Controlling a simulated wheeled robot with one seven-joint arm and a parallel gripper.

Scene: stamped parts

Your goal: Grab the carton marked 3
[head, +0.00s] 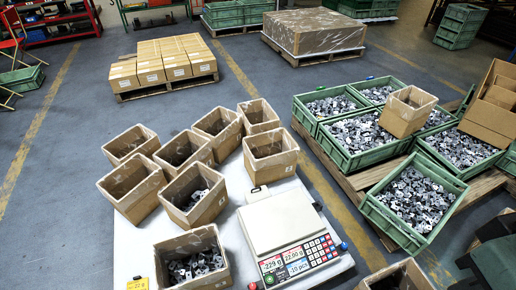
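Several open brown cartons stand on a white table. One with grey parts inside (207,208) is near the middle, and another with parts (207,284) is at the front. Empty-looking ones include one at the left (135,195), one at the far left (122,150) and one behind the scale (275,170). A further carton (385,280) is cut off by the bottom edge. I cannot read a 3 on any of them; the marks are too small or hidden. My gripper is not in view.
A scale with a red display (275,222) stands on the white table (232,245), right of the cartons. Green crates full of metal parts (357,160) sit on a pallet to the right, with a carton (408,118) on top. Grey floor (60,200) is clear at the left.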

